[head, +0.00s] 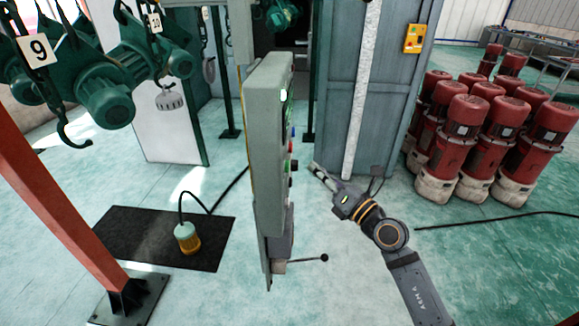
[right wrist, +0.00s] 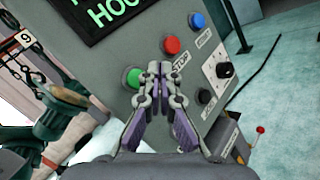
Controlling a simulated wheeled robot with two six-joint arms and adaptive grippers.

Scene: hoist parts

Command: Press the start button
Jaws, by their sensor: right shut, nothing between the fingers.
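A grey upright control box (head: 268,140) stands in the middle of the head view, seen nearly edge-on, with buttons on its right-hand face. In the right wrist view its panel shows a green button (right wrist: 133,77), a red button (right wrist: 171,45) by a STOP label, and a blue button (right wrist: 197,20). No start label is readable. My right gripper (head: 318,169) is shut and empty, pointing at the panel with a gap in the head view. In the wrist view its fingertips (right wrist: 160,68) appear just right of the green button, partly covering the panel there. My left gripper is not in view.
The panel also has a black knob (right wrist: 226,70) and a lit display (right wrist: 110,12). Red motors (head: 455,130) stand at right. A yellow-bottomed lamp-like object (head: 187,238) sits on a black mat (head: 125,225).

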